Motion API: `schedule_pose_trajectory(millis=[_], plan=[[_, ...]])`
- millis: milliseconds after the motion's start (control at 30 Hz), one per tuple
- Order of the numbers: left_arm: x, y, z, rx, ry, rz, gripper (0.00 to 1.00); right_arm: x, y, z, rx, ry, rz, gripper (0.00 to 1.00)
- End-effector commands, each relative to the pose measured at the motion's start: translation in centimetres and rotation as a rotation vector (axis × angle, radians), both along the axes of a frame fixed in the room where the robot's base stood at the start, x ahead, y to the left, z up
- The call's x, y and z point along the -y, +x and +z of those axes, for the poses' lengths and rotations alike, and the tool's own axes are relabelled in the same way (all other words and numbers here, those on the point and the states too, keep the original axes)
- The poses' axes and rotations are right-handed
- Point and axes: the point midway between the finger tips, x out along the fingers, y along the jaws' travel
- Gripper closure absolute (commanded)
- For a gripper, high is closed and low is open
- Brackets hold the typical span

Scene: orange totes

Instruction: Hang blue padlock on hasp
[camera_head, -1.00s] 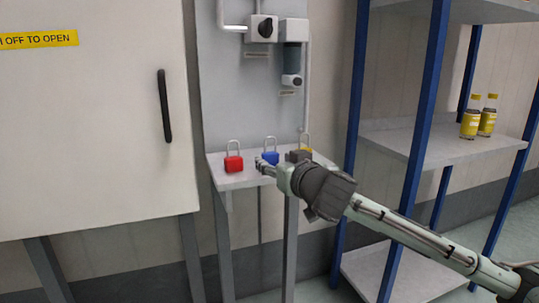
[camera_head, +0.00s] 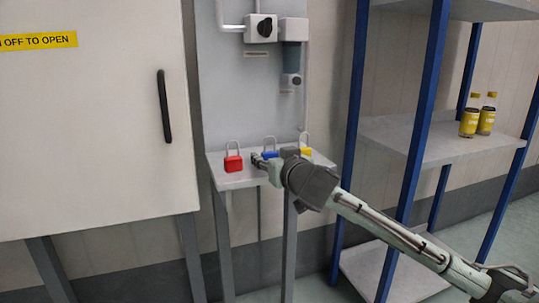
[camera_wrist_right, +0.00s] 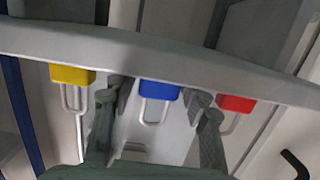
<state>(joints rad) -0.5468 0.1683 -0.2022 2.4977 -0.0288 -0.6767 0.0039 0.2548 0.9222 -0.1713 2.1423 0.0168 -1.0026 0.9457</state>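The blue padlock (camera_head: 270,154) stands upright on a small grey shelf (camera_head: 235,181), partly hidden by my right gripper (camera_head: 259,161) in the head view. In the right wrist view, which shows the scene upside down, the blue padlock (camera_wrist_right: 159,90) lies between the two spread fingers of my right gripper (camera_wrist_right: 163,104). Gaps show on both sides, so the gripper looks open. I cannot make out the hasp clearly; a switch box with a black knob (camera_head: 265,29) is on the panel above. My left gripper is out of view.
A red padlock (camera_head: 233,161) stands left of the blue one and a yellow padlock (camera_head: 306,152) right of it. A white cabinet (camera_head: 90,140) is at left. A blue-posted rack (camera_head: 408,160) with yellow bottles (camera_head: 469,122) is at right.

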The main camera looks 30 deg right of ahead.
Motion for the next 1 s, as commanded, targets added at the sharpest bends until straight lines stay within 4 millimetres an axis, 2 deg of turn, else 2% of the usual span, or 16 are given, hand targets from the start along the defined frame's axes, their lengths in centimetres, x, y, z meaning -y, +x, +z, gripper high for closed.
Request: schedule_pose_trajectory(millis=[33,200,267,467,1000], plan=[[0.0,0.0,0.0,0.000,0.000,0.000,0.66,0.0,0.0,0.0,0.000,0.000,0.000,0.64],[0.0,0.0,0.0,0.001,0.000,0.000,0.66,0.0,0.0,0.0,0.000,0.000,0.000,0.85],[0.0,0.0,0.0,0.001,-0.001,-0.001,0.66,0.0,0.0,0.0,0.001,0.000,0.000,0.90],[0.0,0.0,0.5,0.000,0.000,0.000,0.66,0.0,0.0,0.6,0.001,0.000,0.000,0.91],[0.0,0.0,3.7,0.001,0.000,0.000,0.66,0.0,-0.1,3.8,0.000,0.001,0.000,0.91]])
